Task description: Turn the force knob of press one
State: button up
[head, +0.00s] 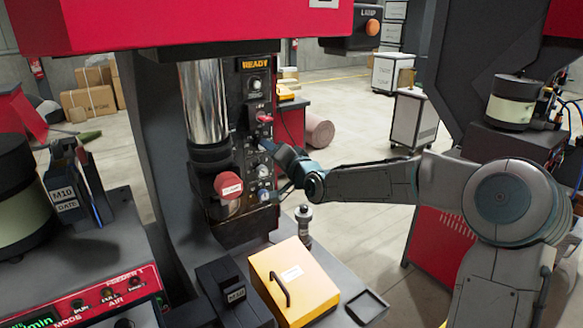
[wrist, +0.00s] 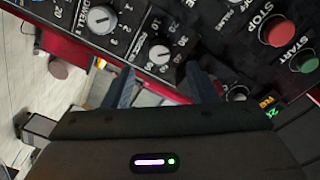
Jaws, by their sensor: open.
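Press one's dark control panel (head: 252,120) stands on the press column, with a READY display at its top. In the wrist view a round dial knob (wrist: 160,53), apparently the force knob, sits just beyond and between my fingertips; its printed label is not clearly readable. My gripper (wrist: 160,85) is open, one finger on each side below the knob, and I cannot see contact. In the head view my gripper (head: 268,148) is close to the panel's right side and hides part of it. The force knob cannot be singled out there.
In the wrist view a dwell knob (wrist: 100,18) is at the upper left, and a red stop button (wrist: 278,30) and green start button (wrist: 304,61) are at the right. Below the panel are a yellow box (head: 300,275) and a small dark tray (head: 367,306).

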jog(key=v, duration=0.8)
jog(key=shift+s+d, duration=0.2)
jog(key=shift+s, duration=0.1)
